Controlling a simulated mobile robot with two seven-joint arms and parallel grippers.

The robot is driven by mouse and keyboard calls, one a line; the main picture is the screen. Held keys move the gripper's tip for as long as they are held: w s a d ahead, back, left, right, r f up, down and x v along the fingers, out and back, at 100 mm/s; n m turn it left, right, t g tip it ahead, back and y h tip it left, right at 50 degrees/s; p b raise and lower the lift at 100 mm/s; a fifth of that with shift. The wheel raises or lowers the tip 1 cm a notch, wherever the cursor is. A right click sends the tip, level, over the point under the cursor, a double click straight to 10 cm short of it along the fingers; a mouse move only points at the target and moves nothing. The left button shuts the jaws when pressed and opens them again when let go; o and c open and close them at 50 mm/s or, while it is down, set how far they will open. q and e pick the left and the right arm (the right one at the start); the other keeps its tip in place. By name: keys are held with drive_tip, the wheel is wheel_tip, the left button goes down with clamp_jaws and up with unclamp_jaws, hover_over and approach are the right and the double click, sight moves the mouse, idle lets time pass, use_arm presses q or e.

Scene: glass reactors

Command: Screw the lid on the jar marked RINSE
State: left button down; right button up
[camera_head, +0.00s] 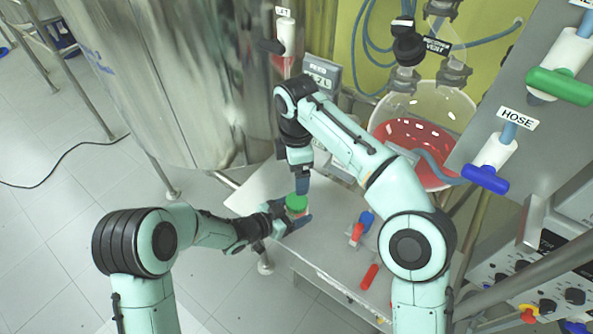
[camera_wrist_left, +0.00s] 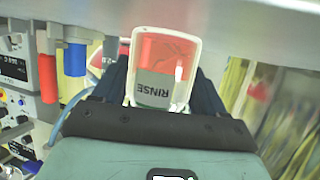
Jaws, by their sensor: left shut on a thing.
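The jar marked RINSE (camera_wrist_left: 155,92) is between the blue fingers of my left gripper (camera_wrist_left: 163,88). Its label and red contents show in the left wrist view, where the lettering is upside down. In the head view my left gripper (camera_head: 295,214) is shut on the jar low over the grey table. A green lid (camera_head: 297,202) is at the jar's top; whether it is seated or just above cannot be told. My right gripper (camera_head: 302,185) points straight down at the lid, its fingertips touching or very close to it. Whether its fingers grip the lid is unclear.
On the grey table (camera_head: 328,262), a blue-and-red item (camera_head: 361,228) and a red cylinder (camera_head: 371,276) lie right of the jar. A large steel vessel (camera_head: 190,80) stands behind left. A glass bowl with red liquid (camera_head: 415,135) is at back right. The table's front left is clear.

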use_arm(q)
unclamp_jaws()
drive_tip(key=shift+a, duration=0.1)
drive_tip(key=v, duration=1.3)
drive_tip(key=shift+s, duration=0.25)
